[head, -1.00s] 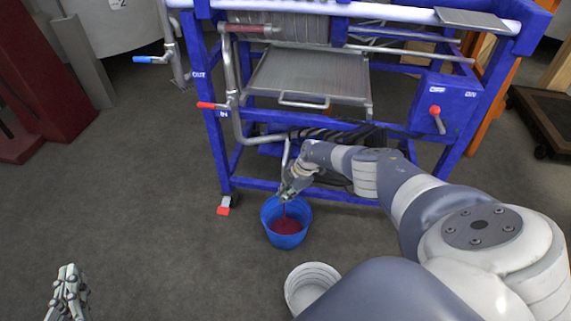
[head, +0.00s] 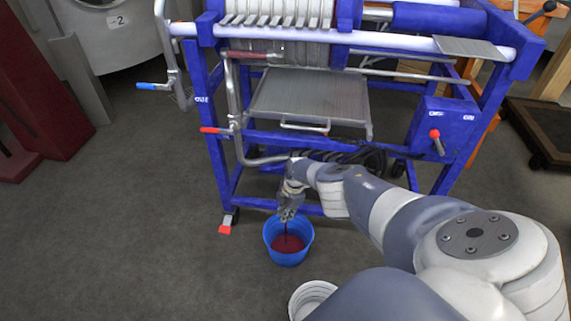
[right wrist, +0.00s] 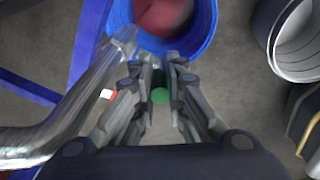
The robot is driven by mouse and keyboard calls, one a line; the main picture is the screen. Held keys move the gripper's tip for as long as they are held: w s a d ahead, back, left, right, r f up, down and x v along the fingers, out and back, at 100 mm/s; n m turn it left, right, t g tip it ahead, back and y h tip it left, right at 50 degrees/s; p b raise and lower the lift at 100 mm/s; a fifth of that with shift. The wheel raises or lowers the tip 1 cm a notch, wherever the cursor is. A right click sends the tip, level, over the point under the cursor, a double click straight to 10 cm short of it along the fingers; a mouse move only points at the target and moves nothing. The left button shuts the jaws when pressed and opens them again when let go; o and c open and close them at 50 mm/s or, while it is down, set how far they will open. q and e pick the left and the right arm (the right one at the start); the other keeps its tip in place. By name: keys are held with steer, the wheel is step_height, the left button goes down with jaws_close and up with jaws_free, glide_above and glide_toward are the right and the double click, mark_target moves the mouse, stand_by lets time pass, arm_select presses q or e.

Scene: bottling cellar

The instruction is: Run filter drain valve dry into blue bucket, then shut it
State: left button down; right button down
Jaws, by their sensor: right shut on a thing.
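The blue bucket (head: 289,260) stands on the floor at the filter's front and holds dark red liquid. A thin red stream runs down into it below my right gripper (head: 288,212). In the right wrist view, my right gripper (right wrist: 161,80) is shut on a green-ended part (right wrist: 160,96), which looks like the drain valve's handle. The fingers hide most of the valve. A metal drain pipe (right wrist: 65,115) runs beside the fingers toward the bucket (right wrist: 205,40). My left gripper is out of view.
The blue filter frame (head: 218,170) stands behind the bucket, with red-handled (head: 214,130) and blue-handled (head: 150,86) valves at its left. A pale container (head: 309,298) stands in front, partly behind my arm. Floor at left is clear.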

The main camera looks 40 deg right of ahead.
stand_by(0.3)
steer(key=c, duration=1.6)
jaws_free()
steer(key=shift+f, duration=0.1)
steer(key=shift+d, duration=0.1)
